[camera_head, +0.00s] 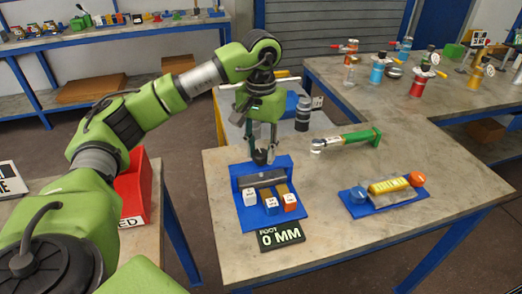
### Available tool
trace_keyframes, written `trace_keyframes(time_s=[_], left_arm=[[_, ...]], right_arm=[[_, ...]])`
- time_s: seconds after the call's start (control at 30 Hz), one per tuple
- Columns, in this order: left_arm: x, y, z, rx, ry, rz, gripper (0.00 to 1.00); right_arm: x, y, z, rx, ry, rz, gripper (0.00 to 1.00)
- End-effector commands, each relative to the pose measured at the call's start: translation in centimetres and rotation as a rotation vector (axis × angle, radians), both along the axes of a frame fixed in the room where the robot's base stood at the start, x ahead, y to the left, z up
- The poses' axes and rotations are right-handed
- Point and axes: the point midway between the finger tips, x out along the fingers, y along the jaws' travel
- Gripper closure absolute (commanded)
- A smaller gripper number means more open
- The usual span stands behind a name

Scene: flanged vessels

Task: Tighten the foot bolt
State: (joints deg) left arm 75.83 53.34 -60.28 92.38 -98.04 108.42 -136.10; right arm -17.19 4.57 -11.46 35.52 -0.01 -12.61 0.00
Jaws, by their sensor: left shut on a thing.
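My left gripper (262,143) points down over a blue fixture (240,180) on the workbench. Its fingers are shut on a small black knob-like piece (260,157), which may be the foot bolt's head. The piece stands at the back of the fixture, and its lower end is hard to make out. A black sign (280,236) reading "FOOT 0 MM" stands at the fixture's front. My right gripper is not in view.
A wrench-like tool with a green handle (360,137) lies behind and right. A blue tray (352,203) with a yellow ribbed part (388,185) and blue and orange knobs sits at right. A red box (134,190) stands at left. The bench between fixture and tray is clear.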

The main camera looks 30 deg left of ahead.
Motion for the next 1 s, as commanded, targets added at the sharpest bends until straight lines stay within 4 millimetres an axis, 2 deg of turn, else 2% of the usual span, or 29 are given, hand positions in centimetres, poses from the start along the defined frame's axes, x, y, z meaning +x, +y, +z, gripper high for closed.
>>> trace_keyframes(time_s=[0.3,0.73,0.77,0.8,1.0], left_arm=[[0.05,0.01,0.07,0.0,-0.002,-0.077,0.92],[0.04,0.01,0.08,0.0,-0.002,-0.084,0.92],[0.04,0.01,0.08,0.0,-0.002,-0.084,0.63],[0.04,0.01,0.08,0.0,-0.002,-0.084,0.53],[0.02,0.0,0.04,0.0,-0.001,-0.083,0.53]], right_arm=[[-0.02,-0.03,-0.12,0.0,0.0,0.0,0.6],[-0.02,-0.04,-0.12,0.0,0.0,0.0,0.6],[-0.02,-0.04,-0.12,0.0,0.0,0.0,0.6],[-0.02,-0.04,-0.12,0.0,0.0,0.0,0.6],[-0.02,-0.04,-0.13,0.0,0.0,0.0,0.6]])
